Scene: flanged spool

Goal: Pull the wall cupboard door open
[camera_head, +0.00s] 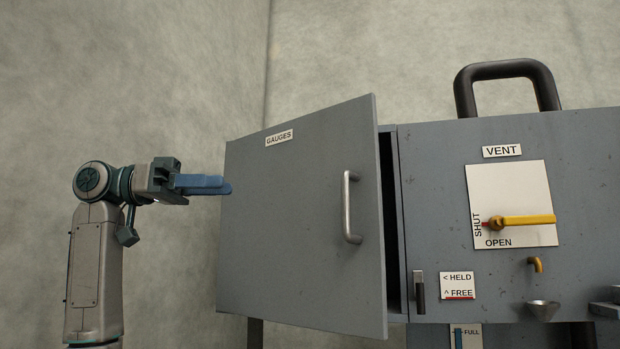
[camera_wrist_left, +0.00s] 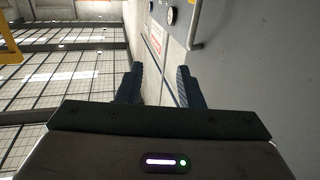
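The grey cupboard door (camera_head: 290,230), labelled GAUGES, stands ajar. Its right edge is swung out from the cabinet, with a dark gap behind it. A vertical metal bar handle (camera_head: 348,207) is on the door's right side, with nothing gripping it. My left gripper (camera_head: 229,187) is at the door's left side in the head view, well left of the handle, with its blue fingers pointing right. In the left wrist view the fingers (camera_wrist_left: 158,78) are apart with nothing seen between them. Whether they touch the door cannot be told.
Right of the door is a grey cabinet front (camera_head: 435,190) with a VENT plate and a yellow lever (camera_head: 525,220). A small dark latch lever (camera_head: 419,292) sits beside a HELD/FREE label (camera_head: 457,286). Plain wall is behind my left arm.

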